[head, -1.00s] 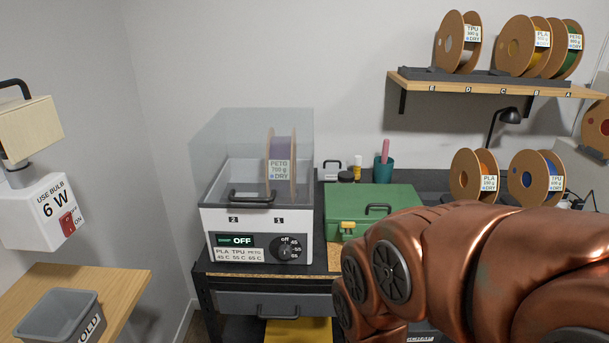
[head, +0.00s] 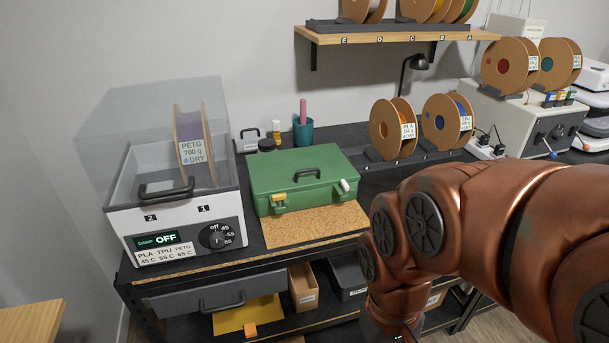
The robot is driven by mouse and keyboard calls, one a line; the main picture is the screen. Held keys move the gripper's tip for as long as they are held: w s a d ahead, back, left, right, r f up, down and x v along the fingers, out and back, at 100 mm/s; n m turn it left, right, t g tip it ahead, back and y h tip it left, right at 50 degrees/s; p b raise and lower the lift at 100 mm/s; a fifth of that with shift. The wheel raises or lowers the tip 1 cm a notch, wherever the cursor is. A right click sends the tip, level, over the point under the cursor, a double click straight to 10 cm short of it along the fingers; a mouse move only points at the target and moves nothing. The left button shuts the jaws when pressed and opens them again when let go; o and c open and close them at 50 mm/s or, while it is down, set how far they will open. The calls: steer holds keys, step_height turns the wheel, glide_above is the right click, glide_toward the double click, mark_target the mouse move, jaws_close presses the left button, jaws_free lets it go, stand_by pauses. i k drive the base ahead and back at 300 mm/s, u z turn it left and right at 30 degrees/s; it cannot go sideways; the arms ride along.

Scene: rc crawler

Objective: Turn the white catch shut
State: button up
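A green case (head: 305,172) with a dark handle on its lid lies closed on the bench, at the back edge of a cork mat (head: 318,226). The white catch (head: 345,186) is on the right of the case's front, near the lid seam. It looks tilted, but it is too small to tell how far it is turned. My copper arm reaches in from the right and bends down in front of the bench; my gripper is below the picture's edge and hidden.
A dryer box (head: 178,218) with a clear cover and a spool stands left of the case. A teal cup (head: 303,131) and small bottles stand behind it. Spools (head: 392,130) stand to the right. The cork mat in front of the case is bare.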

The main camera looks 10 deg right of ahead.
mark_target(345, 188)
steer(key=z, duration=1.2)
steer(key=i, duration=0.6)
steer(key=u, duration=2.55)
